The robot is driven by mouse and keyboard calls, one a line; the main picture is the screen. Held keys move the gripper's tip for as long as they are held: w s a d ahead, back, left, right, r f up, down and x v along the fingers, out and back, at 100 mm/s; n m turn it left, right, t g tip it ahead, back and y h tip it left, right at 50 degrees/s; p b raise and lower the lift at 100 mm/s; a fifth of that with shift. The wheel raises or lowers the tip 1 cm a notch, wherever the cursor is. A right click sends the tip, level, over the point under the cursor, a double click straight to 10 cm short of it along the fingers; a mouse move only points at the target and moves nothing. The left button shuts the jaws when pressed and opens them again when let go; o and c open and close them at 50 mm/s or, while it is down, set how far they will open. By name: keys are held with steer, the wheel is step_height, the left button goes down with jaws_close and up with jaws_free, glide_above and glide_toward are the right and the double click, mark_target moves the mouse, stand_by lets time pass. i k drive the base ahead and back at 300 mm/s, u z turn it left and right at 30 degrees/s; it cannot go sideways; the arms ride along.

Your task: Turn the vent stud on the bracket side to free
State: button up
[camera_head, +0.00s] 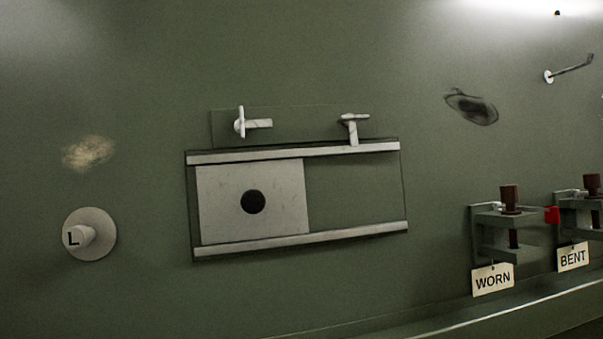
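Two pale vent studs sit on the strip above a sliding vent panel. The left stud (255,123) has its bar lying level, pointing right. The right stud (353,132) has its bar pointing down to the upper rail; it is on the side of the clamp-like brackets. Below, a light plate (225,215) with a dark round hole (253,202) fills the left part between the upper rail (290,153) and lower rail (300,239). The right part of the frame is plain green. My gripper is not in view.
A round knob marked L (104,222) sticks out at left. At right hang a clamp tagged WORN (490,206) and one tagged BENT (575,210), above a ledge (500,318). A hooked rod (570,70) juts out at upper right.

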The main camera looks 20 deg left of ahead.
mark_target(349, 121)
steer(key=u, duration=1.85)
steer(key=k, duration=1.1)
steer(key=z, duration=0.8)
steer(key=i, duration=1)
